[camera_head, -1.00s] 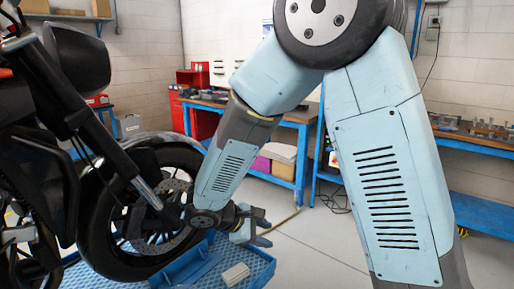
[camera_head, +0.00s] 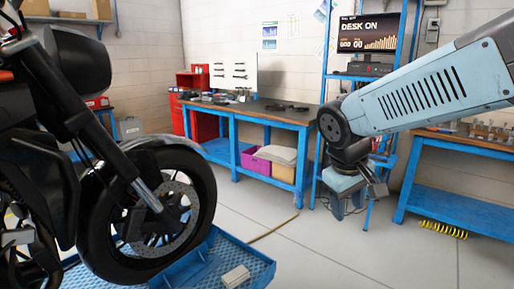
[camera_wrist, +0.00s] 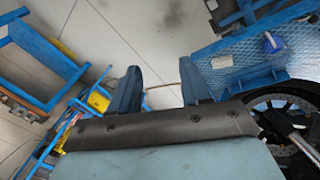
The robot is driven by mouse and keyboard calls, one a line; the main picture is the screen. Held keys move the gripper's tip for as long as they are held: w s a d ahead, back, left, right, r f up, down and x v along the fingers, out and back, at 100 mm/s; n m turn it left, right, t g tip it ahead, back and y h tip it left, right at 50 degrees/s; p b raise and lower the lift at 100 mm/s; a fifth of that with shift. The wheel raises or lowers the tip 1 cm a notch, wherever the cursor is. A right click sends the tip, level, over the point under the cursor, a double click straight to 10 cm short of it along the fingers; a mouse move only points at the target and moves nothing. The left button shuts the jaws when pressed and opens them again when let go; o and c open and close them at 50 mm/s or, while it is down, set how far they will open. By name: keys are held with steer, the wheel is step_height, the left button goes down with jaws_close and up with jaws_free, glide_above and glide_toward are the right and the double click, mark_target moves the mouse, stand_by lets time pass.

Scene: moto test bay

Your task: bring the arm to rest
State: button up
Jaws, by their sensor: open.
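My gripper (camera_head: 347,206) hangs from the folded arm at the right of centre in the head view, in front of the blue shelf rack. In the wrist view my gripper (camera_wrist: 158,66) shows two blue fingers spread apart, with only floor seen between them. It is open and empty and touches nothing that I can see. My light blue forearm reaches in from the right edge of the head view.
A black motorcycle (camera_head: 60,120) stands at the left on a blue lift platform (camera_head: 255,262) with a pale block (camera_head: 236,276) on it. A workbench (camera_head: 262,118) is at the back, another bench (camera_head: 465,206) at the right.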

steer(key=s+d+r+m+t+y, duration=0.2)
steer(key=s+d+r+m+t, duration=0.1)
steer(key=s+d+r+m, duration=0.1)
steer(key=s+r, duration=0.1)
steer(key=s, duration=0.1)
steer(key=shift+s+r+m, duration=0.2)
steer(key=shift+s+m, duration=0.1)
steer(key=shift+c, duration=0.4)
